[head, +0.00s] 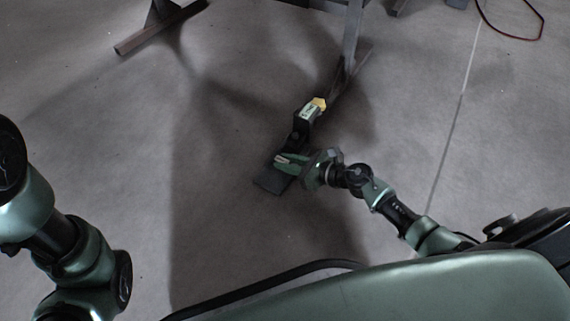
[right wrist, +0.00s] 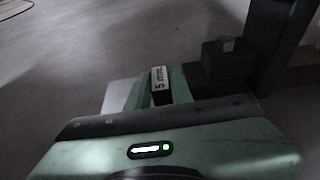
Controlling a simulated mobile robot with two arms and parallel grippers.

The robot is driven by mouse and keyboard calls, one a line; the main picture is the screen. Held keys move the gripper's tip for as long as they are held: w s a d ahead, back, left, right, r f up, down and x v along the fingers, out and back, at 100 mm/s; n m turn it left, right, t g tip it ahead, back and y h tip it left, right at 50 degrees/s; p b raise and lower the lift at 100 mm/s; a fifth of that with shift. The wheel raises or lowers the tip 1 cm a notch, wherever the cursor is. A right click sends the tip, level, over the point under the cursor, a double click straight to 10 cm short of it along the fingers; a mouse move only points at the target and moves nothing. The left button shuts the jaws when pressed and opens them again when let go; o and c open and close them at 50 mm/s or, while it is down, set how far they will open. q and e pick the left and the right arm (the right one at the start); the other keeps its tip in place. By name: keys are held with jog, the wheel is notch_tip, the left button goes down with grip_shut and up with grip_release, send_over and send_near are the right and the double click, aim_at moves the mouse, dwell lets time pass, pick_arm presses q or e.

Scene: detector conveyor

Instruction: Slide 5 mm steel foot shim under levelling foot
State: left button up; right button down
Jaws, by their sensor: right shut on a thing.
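My right gripper (head: 288,160) is low over the floor and shut on the shim's tab (right wrist: 159,82). The tab carries a white "5 mm" label and shows between the green fingers in the right wrist view. A dark flat plate (head: 271,183) lies by the fingertips on the near side; I cannot tell if it is part of the shim. The levelling foot seems to be the dark block (head: 300,131) just beyond the fingers, also in the right wrist view (right wrist: 222,62). A gap under it is not visible. My left arm is at the left, its gripper out of view.
A grey steel leg (head: 352,40) stands on a dark floor rail (head: 348,70) beyond the block. A pale labelled piece with a yellow end (head: 317,104) sits by it. A red cable (head: 515,36) lies at the far right. The floor to the left is clear.

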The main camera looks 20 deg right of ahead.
jog(key=shift+w+d+r, duration=0.1)
jog(key=shift+w+d, duration=0.15)
